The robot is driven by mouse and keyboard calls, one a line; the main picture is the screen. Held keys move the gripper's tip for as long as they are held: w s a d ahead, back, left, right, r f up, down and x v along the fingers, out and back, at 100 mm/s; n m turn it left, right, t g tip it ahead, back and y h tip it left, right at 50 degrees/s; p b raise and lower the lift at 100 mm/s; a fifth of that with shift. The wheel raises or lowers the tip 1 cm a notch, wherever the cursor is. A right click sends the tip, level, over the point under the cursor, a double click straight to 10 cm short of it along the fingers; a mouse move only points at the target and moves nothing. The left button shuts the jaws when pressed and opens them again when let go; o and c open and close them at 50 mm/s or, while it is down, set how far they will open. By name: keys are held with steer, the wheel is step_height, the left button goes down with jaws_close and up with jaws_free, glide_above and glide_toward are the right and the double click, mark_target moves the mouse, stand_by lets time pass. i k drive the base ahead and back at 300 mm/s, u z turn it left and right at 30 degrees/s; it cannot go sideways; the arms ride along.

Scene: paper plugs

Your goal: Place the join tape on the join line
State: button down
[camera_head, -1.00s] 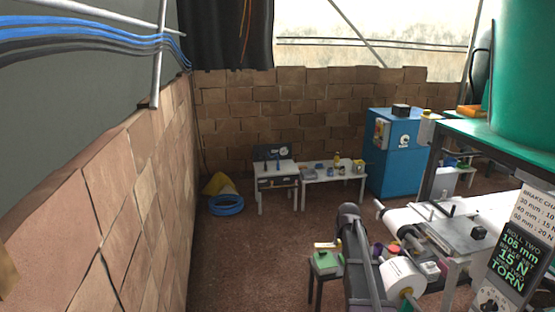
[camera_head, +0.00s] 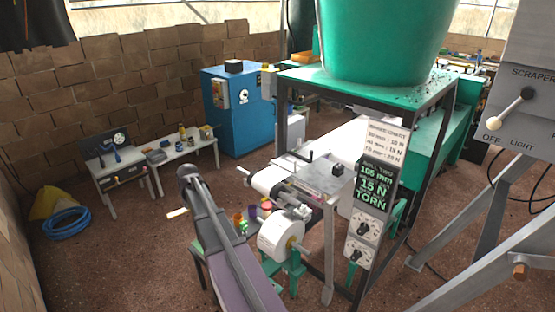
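My arm (camera_head: 230,240) reaches up from the bottom of the head view. My gripper is not visible; the arm's own links hide its far end. A small pale strip (camera_head: 177,213) shows just left of the arm; I cannot tell whether it is tape or what holds it. Right of the arm, a white paper roll (camera_head: 281,236) sits on a green stand. Behind it a white paper web (camera_head: 268,181) runs by rollers and a grey plate (camera_head: 310,186) on a bench. I cannot make out the join line or clearly identify the join tape.
A panel (camera_head: 372,190) reads "ROLL TWO 106 mm", "15 N" and "TORN". A green vat (camera_head: 385,40) stands on a dark frame behind. A grey scraper box (camera_head: 525,90) and its legs fill the right.

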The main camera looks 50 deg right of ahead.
mark_target(312, 172)
steer(key=i, duration=2.5)
